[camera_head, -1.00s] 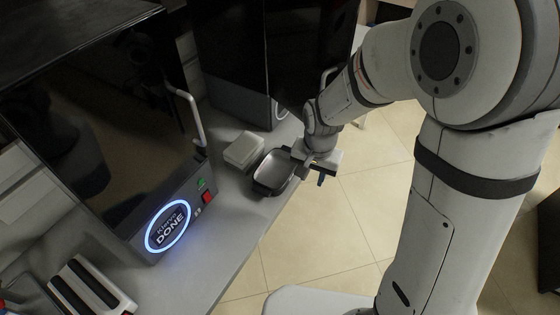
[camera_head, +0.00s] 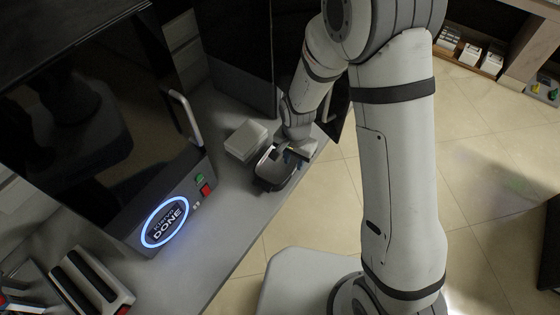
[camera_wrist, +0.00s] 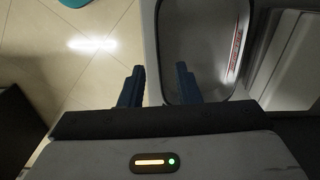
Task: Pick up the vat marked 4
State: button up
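A dark vat with a grey rim (camera_head: 264,182) sits on the bench near its front edge. It also shows in the wrist view (camera_wrist: 205,45), with small red marking inside its right wall; I cannot read a 4 on it. My gripper (camera_head: 294,158) is at the vat's right side in the head view. In the wrist view my gripper (camera_wrist: 159,84) is open, its two blue fingers apart. The vat's near-side wall lies between them in the picture, the right finger over the inside. I cannot tell whether either finger touches it.
A pale box (camera_head: 246,140) stands close behind the vat on the bench (camera_head: 230,215). A dark machine with a lit "DONE" ring (camera_head: 165,222) and handle stands left. Another dark cabinet (camera_head: 235,55) is behind.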

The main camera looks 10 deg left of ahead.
aim_at(279, 164)
jog(key=shift+f+p, duration=0.65)
jog(key=shift+f, duration=1.85)
jog(key=shift+c, duration=0.3)
grip_shut()
